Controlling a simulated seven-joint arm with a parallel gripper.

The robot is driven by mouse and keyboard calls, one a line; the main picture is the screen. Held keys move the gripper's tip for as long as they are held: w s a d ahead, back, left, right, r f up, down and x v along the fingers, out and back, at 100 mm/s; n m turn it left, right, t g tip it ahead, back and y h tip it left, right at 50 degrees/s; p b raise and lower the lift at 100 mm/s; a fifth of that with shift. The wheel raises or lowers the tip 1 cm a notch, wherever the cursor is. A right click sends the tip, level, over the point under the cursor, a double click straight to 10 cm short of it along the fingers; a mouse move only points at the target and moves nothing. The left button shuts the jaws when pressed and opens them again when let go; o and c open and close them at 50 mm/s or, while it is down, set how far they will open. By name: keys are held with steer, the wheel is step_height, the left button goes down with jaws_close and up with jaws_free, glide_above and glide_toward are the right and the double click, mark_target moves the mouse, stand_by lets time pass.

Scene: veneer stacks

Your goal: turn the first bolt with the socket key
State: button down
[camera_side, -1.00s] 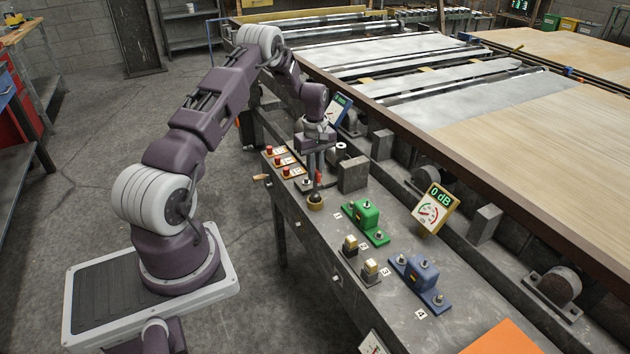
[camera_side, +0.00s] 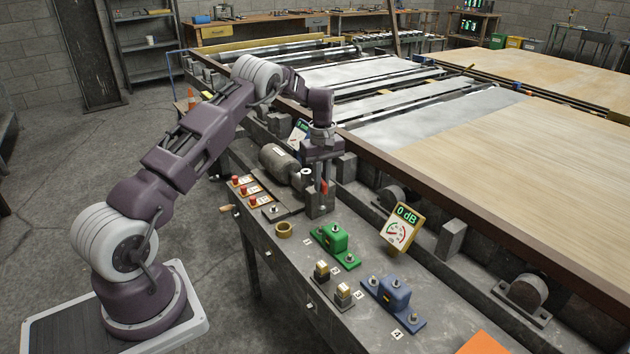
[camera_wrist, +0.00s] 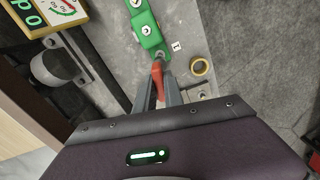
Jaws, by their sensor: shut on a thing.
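My gripper (camera_side: 321,184) is shut on a red-handled tool, which I take to be the socket key (camera_wrist: 157,80). My gripper is above and behind that foot, apart from the bolt in the side view. A brass ring (camera_side: 284,230) stands empty on the bench to the left; it also shows in the wrist view (camera_wrist: 200,66).
A blue block (camera_side: 394,293) with bolts and two small posts (camera_side: 322,271) stand nearer on the bench (camera_side: 285,262). A motor (camera_side: 280,163) and red buttons (camera_side: 245,191) are behind and left.

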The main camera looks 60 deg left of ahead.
mark_target(321, 205)
steer(key=shift+f, duration=2.7)
steer(key=shift+f, duration=1.05)
